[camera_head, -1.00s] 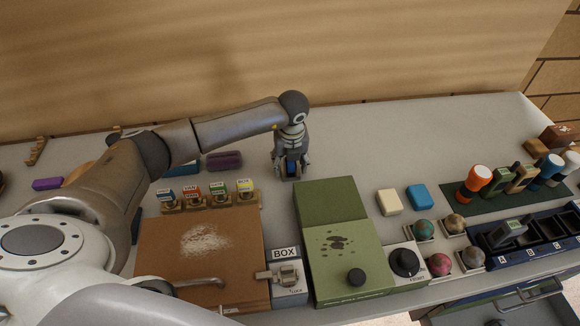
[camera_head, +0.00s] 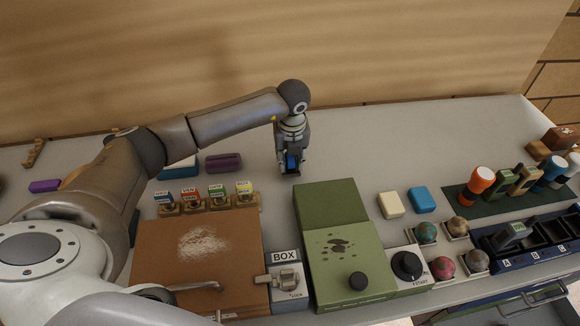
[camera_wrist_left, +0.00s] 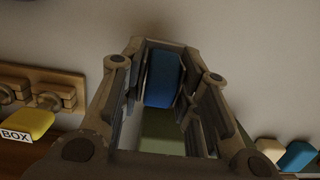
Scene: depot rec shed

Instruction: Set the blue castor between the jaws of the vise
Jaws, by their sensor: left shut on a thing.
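My left gripper (camera_head: 291,168) points down above the table behind the green box and is shut on a blue thing (camera_head: 292,161), which I take for the blue castor. In the left wrist view the blue thing (camera_wrist_left: 163,78) sits between the fingers of the gripper (camera_wrist_left: 160,85). The fingers hide much of its shape. It seems a little above the tabletop; the gap is hard to judge. I cannot pick out a vise with certainty in either view. My right gripper is not in view.
The green box (camera_head: 345,250) with a black knob stands just in front of the gripper. A brown board (camera_head: 190,265) and a row of labelled tags (camera_head: 210,197) lie front left. A purple block (camera_head: 223,162) is left. Cream (camera_head: 390,205) and blue (camera_head: 421,199) blocks are right.

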